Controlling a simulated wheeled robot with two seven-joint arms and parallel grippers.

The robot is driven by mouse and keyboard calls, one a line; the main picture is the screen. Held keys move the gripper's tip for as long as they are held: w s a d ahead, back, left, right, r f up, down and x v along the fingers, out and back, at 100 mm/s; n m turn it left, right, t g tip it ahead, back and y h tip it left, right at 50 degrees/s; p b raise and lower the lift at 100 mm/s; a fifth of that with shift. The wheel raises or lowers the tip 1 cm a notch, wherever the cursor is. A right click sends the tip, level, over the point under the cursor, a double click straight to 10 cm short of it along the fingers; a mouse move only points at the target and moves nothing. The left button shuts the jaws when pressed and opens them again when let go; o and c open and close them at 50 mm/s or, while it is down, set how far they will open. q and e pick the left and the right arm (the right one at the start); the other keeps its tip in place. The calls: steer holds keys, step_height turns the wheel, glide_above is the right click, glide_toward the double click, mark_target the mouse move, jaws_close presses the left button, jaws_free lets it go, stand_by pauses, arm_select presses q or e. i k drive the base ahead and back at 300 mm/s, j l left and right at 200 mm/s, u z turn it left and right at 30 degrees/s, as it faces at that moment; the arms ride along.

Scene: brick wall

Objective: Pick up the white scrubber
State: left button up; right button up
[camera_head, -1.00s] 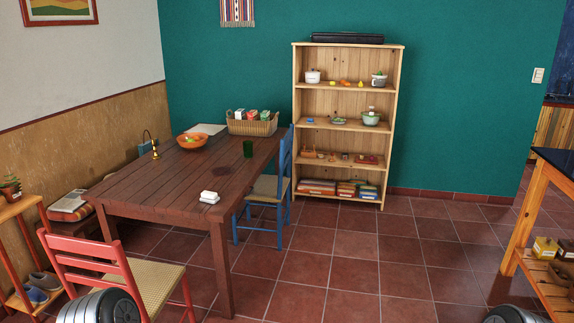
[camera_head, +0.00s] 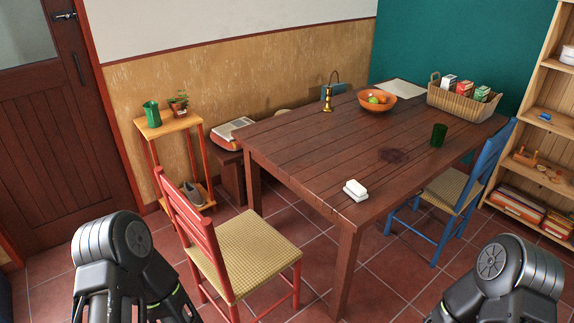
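The white scrubber (camera_head: 355,190) is a small, white, blocky thing. It lies on the near corner of the dark brown wooden table (camera_head: 300,145). My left arm shows at the lower left and my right arm at the lower right. Both are low in front of the table, apart from the scrubber. The fingertips of both grippers are not visible, so nothing is seen held.
A red chair (camera_head: 240,247) stands at the table's near left side, and a blue chair (camera_head: 450,190) at its right. The table bears an orange fruit bowl (camera_head: 377,107), a wicker basket (camera_head: 455,103), a dark green cup (camera_head: 439,135) and a brass bell (camera_head: 328,104).

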mark_target(356, 191)
steer(key=i+l+u, duration=0.3)
steer(key=l+u, duration=0.3)
steer(key=i+l+u, duration=0.3)
steer(key=l+u, duration=0.6)
steer(key=l, duration=0.2)
